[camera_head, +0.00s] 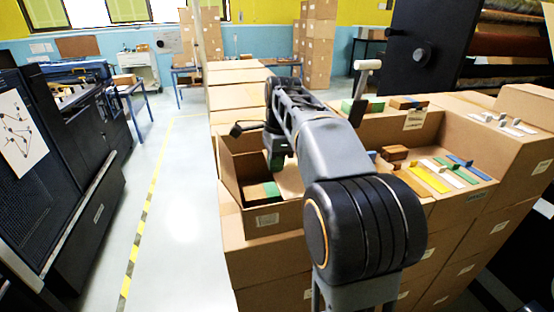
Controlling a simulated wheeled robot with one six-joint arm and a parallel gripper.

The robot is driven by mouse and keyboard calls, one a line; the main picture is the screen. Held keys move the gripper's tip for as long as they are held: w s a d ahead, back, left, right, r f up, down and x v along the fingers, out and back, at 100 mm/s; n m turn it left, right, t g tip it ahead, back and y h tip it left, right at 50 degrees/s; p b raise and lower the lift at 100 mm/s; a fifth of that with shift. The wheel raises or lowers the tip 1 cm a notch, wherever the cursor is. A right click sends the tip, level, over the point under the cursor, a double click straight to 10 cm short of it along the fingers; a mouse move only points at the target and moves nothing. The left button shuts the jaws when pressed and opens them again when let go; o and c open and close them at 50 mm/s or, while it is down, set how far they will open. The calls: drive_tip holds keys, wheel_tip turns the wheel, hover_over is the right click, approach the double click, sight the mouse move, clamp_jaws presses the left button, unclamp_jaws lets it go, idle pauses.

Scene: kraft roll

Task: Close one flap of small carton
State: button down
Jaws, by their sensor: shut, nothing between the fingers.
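The small carton (290,217) is a brown box with a white label on its front. It stands on the stacked boxes, left of my arm. It is open at the top, and a green and brown item shows inside. A brown panel stands up at its left and another at its far side; I cannot tell which are flaps and which are walls. My gripper (275,161) points down over the far right part of the carton opening, shut and empty. My arm hides the carton's right side. I cannot tell whether the gripper touches the carton.
A larger open carton (463,132) on the right holds yellow, white, green and blue strips and brown blocks. A grey T-shaped handle (366,80) stands behind my arm. Stacked boxes (236,90) continue behind. A dark machine (60,190) stands left, across a clear floor aisle.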

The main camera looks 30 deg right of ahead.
drive_tip(key=shift+r+p, duration=1.15)
drive_tip(key=shift+r, duration=0.05)
wheel_tip(320, 180, up, 13)
drive_tip(key=p, duration=0.3)
drive_tip(key=shift+f, duration=0.15)
